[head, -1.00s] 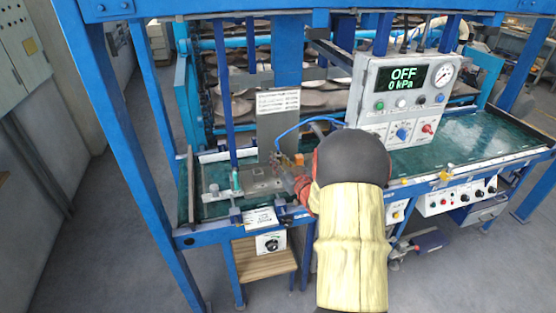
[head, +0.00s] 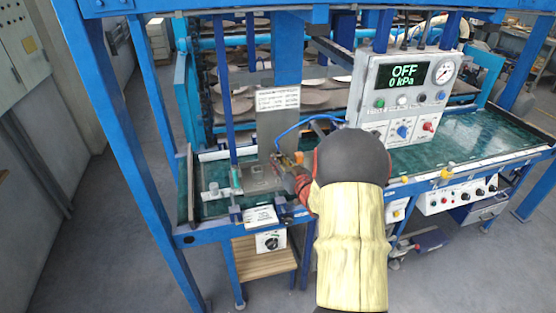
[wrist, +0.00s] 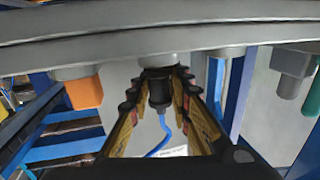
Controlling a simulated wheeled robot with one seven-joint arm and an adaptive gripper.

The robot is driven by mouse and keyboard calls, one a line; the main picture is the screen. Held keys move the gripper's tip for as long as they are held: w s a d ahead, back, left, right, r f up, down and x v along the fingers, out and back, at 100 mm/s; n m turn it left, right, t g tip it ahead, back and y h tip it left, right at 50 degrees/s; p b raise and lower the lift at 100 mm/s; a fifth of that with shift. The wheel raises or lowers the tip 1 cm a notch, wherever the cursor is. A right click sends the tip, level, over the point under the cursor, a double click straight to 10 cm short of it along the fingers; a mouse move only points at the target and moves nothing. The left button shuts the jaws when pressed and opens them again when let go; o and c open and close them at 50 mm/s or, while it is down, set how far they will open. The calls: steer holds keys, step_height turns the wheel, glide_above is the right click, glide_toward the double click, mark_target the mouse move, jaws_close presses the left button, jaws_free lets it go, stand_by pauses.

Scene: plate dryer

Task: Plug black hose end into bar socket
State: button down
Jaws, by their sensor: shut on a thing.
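In the wrist view my gripper (wrist: 160,85) is shut on the black hose end (wrist: 158,96), with a finger on each side of it. The blue hose (wrist: 163,135) hangs from it. A grey bar (wrist: 160,30) crosses above, with a round grey socket (wrist: 158,60) right over the black end. The black end's top looks close against this socket, but I cannot tell whether it is inside. In the head view my gripper (head: 288,168) is at the bench's middle, partly hidden by my arm; the blue hose (head: 300,124) arcs above it.
An orange fitting (wrist: 85,92) is under the bar to the left; a grey one (wrist: 294,62) and a green one (wrist: 311,95) are to the right. A control box reading OFF, 0 kPa (head: 405,95) stands right of my arm. A blue post (head: 140,140) stands at left.

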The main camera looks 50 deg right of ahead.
steer(key=shift+f, duration=0.1)
stand_by(0.3)
steer(key=c, duration=1.6)
jaws_free()
steer(key=shift+o, duration=0.2)
steer(key=v, duration=1.2)
steer(key=shift+f, duration=0.1)
